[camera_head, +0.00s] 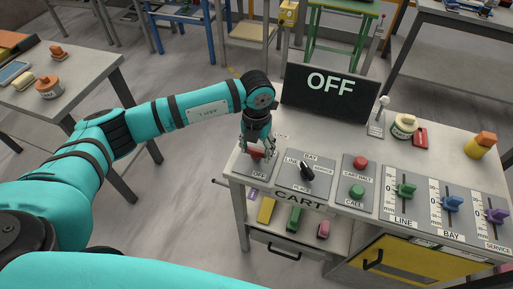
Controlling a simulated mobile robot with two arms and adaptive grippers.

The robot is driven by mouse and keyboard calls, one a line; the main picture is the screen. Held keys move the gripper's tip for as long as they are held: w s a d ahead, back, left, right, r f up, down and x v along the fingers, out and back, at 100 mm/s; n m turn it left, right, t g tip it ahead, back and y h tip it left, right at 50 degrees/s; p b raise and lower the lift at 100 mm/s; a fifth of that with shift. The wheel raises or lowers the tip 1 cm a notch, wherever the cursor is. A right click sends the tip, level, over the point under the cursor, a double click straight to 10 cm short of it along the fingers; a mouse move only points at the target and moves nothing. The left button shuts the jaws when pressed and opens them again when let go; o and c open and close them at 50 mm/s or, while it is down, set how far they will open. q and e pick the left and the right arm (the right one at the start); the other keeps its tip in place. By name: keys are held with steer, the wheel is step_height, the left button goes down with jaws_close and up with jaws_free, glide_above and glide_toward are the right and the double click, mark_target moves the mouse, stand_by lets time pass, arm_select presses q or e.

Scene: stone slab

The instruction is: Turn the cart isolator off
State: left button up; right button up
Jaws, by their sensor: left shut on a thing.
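The cart isolator (257,155) is a red handle on a grey plate at the left end of the cart's top, with an OFF mark on the plate below it. My left gripper (259,147) comes down on it from above and is shut on the red handle. The fingers hide part of the handle, so its exact angle is hard to tell. A black display (330,95) behind the panel reads OFF. My right gripper is not in view.
Right of the isolator are a black selector knob (307,172), red and green buttons (358,176) and sliders with green, blue and purple knobs. A small toggle lever (382,112) stands behind. A side table (75,95) with small items is at left, with open floor between.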

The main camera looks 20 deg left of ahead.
mark_target(256, 150)
arm_select(q)
steer(key=o, duration=1.2)
step_height(256, 150, up, 12)
steer(key=shift+r, duration=0.1)
